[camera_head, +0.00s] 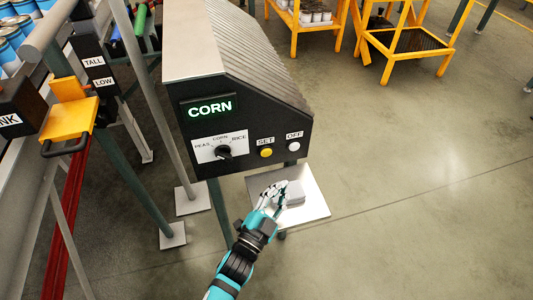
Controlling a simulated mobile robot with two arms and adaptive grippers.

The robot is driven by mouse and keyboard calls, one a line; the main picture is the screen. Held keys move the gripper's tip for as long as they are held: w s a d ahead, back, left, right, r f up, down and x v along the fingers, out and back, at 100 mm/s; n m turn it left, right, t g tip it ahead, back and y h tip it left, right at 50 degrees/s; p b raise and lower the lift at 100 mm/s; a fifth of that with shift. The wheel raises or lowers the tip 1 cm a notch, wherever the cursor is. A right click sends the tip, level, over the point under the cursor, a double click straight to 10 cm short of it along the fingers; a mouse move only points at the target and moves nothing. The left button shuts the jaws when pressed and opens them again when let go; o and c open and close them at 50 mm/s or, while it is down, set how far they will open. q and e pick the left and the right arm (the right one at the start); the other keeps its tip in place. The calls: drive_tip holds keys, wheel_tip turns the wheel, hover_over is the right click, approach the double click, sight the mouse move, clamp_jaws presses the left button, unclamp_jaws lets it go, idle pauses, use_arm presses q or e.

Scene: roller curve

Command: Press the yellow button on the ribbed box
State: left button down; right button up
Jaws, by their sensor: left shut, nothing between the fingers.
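The ribbed box (237,62) is dark, with a sloping ribbed top and a black front panel. The yellow button (266,153) sits low on that panel under a label reading SET. My left gripper (280,187) is shut and empty. It is just below the yellow button in the picture, a little to its right, and appears apart from the panel. The button is in full view. My right gripper is not in view.
The panel also has a lit CORN display (210,107), a selector knob (223,152) and a white OFF button (294,146). Yellow racks (405,42) stand behind. The right floor is clear.

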sight(266, 152)
use_arm(q)
drive_tip(key=w+a+b, duration=0.2)
drive_tip(key=w, duration=0.6)
drive_tip(key=shift+w+a, duration=0.2)
drive_tip(key=shift+a, duration=0.2)
idle(1.2)
drive_tip(key=shift+w+a, duration=0.1)
drive_tip(key=shift+w, duration=0.3)
drive_tip(key=shift+w+a, duration=0.15)
drive_tip(key=shift+w, duration=0.25)
idle(0.6)
drive_tip(key=shift+s, duration=0.1)
drive_tip(key=shift+s+d, duration=0.25)
drive_tip(key=shift+s, duration=0.5)
